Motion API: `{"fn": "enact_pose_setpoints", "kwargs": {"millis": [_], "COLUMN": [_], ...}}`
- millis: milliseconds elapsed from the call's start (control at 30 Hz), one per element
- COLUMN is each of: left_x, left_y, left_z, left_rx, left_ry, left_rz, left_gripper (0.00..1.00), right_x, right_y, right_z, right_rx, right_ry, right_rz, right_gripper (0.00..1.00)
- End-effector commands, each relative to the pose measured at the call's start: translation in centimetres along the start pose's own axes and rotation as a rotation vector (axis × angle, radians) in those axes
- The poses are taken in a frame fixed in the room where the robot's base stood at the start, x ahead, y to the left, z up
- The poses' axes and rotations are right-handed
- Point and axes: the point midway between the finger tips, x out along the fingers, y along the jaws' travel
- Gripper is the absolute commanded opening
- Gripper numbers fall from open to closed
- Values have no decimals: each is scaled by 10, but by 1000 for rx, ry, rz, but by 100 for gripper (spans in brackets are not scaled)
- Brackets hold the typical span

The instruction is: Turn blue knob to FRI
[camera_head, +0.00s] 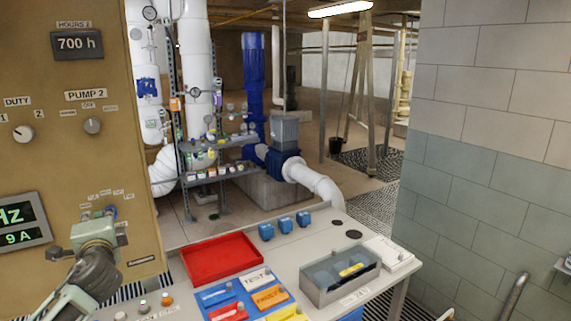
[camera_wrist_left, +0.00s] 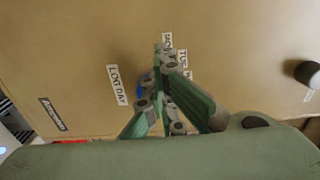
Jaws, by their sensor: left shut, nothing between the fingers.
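The blue knob (camera_head: 111,211) is on the brown panel at the left of the head view, with small day labels in an arc above it. Only a bit of the blue knob (camera_wrist_left: 139,91) shows in the left wrist view, beside my fingers, which hide the rest. My left gripper (camera_head: 104,224) is shut with nothing between its fingers, its tips close to the panel by the knob. I cannot tell whether they touch it. The left gripper (camera_wrist_left: 164,52) also hides part of the labels in the wrist view. The knob's pointing direction is hidden. My right gripper is out of view.
The brown panel (camera_head: 75,155) also carries a duty knob (camera_head: 23,133), a Pump 2 knob (camera_head: 92,126) and a meter (camera_head: 20,222). A grey table below holds a red tray (camera_head: 222,262) and a clear-topped box (camera_head: 341,272). A tiled wall stands at right.

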Motion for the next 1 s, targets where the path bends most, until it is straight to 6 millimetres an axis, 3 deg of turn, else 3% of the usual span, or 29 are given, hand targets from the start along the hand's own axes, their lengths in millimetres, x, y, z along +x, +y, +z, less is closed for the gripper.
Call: {"fn": "enact_pose_setpoints", "kwargs": {"millis": [267,700,1000], "left_x": [-2,-50,-60], "left_y": [-4,-4,-4], "left_z": [6,6,7], "left_rx": [0,1,1], "left_ry": [2,0,-2], "left_rz": [1,2,1], "left_gripper": [0,0,0], "right_x": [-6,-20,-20], "right_y": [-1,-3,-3], "right_z": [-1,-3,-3], "right_rx": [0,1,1], "right_ry": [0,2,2], "right_rz": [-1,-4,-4], "right_gripper": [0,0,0]}}
